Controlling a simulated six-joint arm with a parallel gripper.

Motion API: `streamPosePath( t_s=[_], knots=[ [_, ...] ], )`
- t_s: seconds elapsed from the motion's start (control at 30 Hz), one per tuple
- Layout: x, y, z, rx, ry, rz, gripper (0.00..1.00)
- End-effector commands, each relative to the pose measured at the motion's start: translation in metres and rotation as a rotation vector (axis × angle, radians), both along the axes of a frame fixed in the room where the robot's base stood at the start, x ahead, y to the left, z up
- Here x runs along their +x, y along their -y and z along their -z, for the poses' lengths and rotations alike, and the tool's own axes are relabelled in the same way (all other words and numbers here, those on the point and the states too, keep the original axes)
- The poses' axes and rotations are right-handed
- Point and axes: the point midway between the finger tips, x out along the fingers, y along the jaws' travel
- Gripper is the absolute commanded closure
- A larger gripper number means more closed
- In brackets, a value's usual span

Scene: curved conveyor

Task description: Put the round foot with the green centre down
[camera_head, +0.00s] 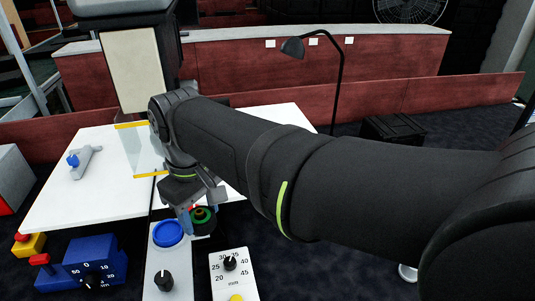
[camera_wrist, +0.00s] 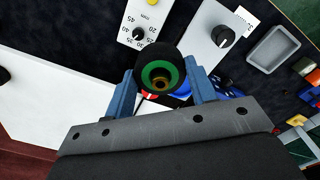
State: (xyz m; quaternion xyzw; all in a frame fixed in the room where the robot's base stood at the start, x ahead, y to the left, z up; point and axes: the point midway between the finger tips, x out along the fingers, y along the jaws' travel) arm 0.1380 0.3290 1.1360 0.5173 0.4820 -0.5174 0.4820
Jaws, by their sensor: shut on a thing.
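The round foot (camera_wrist: 160,73) is a black disc with a green ring and a darker hole at its centre. In the wrist view it sits between the two blue fingers of my gripper (camera_wrist: 163,88), which is shut on it. In the head view the foot (camera_head: 203,217) shows below my gripper (camera_head: 194,207), near the front edge of the white table and beside the blue round button. The gap between the foot and what lies below it cannot be told.
A white panel with a blue button (camera_head: 167,233) and a black knob stands in front, with a numbered dial panel (camera_head: 231,272) to its right. A blue dial box (camera_head: 95,264) is at left. The white table (camera_head: 75,205) holds a grey part with a blue knob (camera_head: 84,161) and a clear yellow-edged plate.

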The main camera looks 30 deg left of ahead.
Motion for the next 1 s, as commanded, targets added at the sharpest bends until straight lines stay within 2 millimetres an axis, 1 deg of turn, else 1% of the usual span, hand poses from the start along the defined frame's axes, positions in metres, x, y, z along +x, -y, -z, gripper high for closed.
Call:
streamPosePath(
  t_s=[0.03,0.17,0.27,0.4,0.5,0.63,0.7,0.77,0.9,1.0],
  knots=[
    [0.0,-0.009,0.001,-0.001,0.0,0.005,0.72],
    [-0.001,-0.034,0.004,-0.001,0.0,0.031,0.72],
    [-0.002,-0.059,0.005,-0.001,0.0,0.054,0.72],
    [-0.006,-0.091,0.003,0.0,0.0,0.088,0.72],
    [-0.008,-0.108,0.0,0.001,0.0,0.106,0.72],
    [-0.01,-0.121,-0.002,0.001,0.0,0.121,0.72],
    [-0.011,-0.124,0.002,0.0,0.0,0.125,0.72],
    [-0.011,-0.124,0.011,-0.003,0.0,0.127,0.72],
    [-0.011,-0.124,0.038,-0.003,0.0,0.127,0.72],
    [-0.011,-0.124,0.053,-0.002,0.0,0.127,0.72]
  ],
)
